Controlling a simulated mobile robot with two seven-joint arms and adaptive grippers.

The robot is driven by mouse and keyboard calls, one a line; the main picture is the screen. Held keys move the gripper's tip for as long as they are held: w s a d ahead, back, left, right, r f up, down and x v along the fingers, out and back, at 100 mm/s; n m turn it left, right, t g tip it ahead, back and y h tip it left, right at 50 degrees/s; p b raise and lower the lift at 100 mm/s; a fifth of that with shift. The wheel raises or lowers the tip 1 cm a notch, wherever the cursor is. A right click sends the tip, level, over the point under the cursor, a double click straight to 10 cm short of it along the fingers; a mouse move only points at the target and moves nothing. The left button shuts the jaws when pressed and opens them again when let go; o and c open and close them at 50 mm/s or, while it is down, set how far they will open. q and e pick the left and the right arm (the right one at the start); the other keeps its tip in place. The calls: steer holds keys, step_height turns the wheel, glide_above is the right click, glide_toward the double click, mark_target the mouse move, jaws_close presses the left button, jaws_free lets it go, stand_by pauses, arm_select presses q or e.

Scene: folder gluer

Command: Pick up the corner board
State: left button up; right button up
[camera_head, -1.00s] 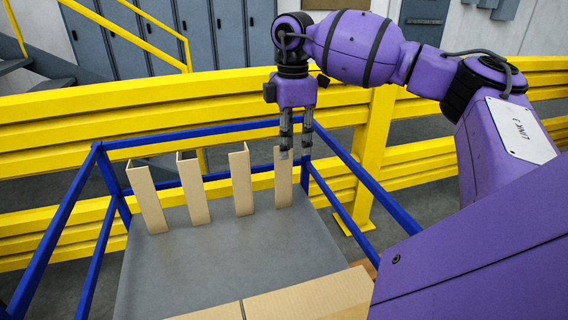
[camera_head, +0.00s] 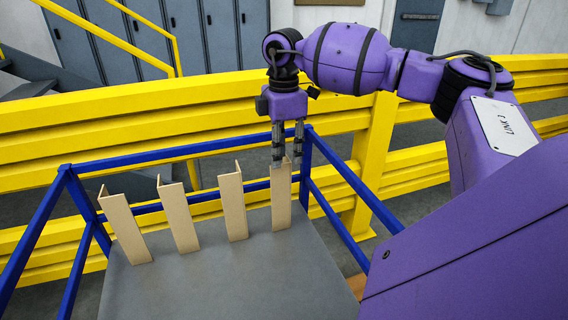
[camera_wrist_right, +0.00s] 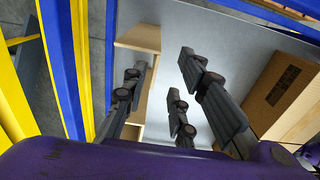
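Several tan corner boards stand on end in a row on the grey tabletop, leaning slightly. The rightmost corner board (camera_head: 281,200) has its top at my right gripper (camera_head: 287,164). That gripper points down, its fingers spread apart, with one fingertip overlapping the board's upper end. In the right wrist view, the fingers (camera_wrist_right: 160,95) are also apart. A tan board (camera_wrist_right: 140,38) shows behind and beside the left finger there. I cannot tell whether the fingers touch it. The other boards (camera_head: 233,207) stand to the left, clear of the gripper. My left gripper is not in view.
The grey tabletop (camera_head: 225,285) is bare in front of the boards. Blue rails (camera_head: 350,180) frame it, and a yellow barrier (camera_head: 130,125) runs behind. A cardboard box (camera_wrist_right: 290,95) shows at the right of the right wrist view.

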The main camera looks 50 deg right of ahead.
mark_target(280, 179)
steer(key=f, duration=0.4)
steer(key=shift+w+d, duration=0.15)
steer(key=shift+w, duration=0.1)
steer(key=shift+r, duration=0.1)
jaws_close()
